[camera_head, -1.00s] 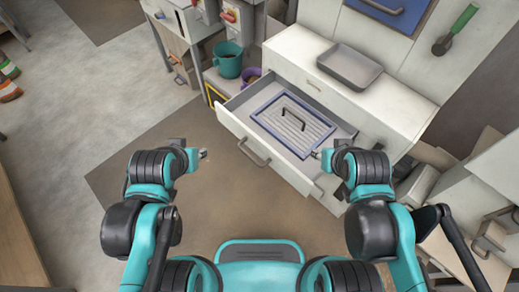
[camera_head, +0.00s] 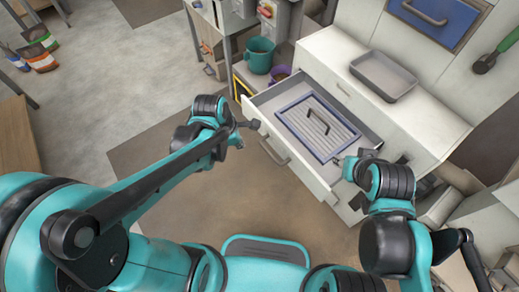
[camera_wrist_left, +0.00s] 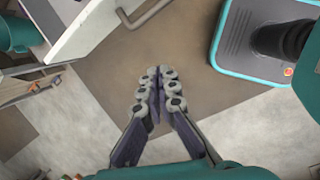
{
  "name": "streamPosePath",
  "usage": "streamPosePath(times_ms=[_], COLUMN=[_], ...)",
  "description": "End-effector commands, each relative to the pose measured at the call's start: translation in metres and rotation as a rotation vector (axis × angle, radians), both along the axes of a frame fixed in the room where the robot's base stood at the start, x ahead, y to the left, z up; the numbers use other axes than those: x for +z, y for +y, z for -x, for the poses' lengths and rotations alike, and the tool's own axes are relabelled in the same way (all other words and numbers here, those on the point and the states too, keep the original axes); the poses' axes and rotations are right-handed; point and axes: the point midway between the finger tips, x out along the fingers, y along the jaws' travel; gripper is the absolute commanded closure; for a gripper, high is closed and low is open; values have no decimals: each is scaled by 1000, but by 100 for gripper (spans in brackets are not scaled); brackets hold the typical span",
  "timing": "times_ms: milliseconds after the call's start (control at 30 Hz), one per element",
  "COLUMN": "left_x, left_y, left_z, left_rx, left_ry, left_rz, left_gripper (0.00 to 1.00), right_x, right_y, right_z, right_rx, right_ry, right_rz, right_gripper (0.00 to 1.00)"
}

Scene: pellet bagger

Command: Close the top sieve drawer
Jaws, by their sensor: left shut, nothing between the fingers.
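The top sieve drawer (camera_head: 297,169) of the white cabinet is pulled out. A grey bar handle (camera_head: 273,152) is on its front. Inside lies a blue-framed sieve (camera_head: 318,127) with a dark handle. My left gripper (camera_head: 250,125) is shut and empty, left of the drawer front near its far left corner; the head view does not settle whether they touch. In the left wrist view, the shut fingers (camera_wrist_left: 160,74) point towards the drawer front (camera_wrist_left: 88,30) and its handle (camera_wrist_left: 145,14), apart from both. My right gripper (camera_head: 342,163) is by the drawer's near right corner; its fingers are unclear.
A grey tray (camera_head: 384,75) stands on the cabinet top. A teal bucket (camera_head: 259,55) and a purple pot (camera_head: 279,74) stand beyond the drawer's left side. A blue panel with a handle (camera_head: 440,18) is above the cabinet.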

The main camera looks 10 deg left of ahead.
Motion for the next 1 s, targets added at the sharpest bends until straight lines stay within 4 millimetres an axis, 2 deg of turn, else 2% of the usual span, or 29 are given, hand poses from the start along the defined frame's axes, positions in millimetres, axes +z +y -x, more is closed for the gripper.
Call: streamPosePath(times_ms=[100, 300, 467, 867, 1000], left_x=[-19, -34, -52, -133, -126], left_y=[-6, -11, -14, -28, -43], left_z=[-6, -8, -11, -25, -40], left_rx=[211, 374, 382, 381, 378], left_ry=[77, 139, 141, 139, 139], left_rz=[67, 113, 115, 113, 113], left_gripper=[100, 100, 100, 100, 100], right_x=[-1, -3, -12, -52, -54], right_y=[0, 0, 0, 0, 0], right_z=[0, 0, 0, 0, 0], right_rx=[0, 0, 0, 0, 0], right_ry=[0, 0, 0, 0, 0], right_rz=[0, 0, 0, 0, 0], right_gripper=[62, 62, 62, 62, 62])
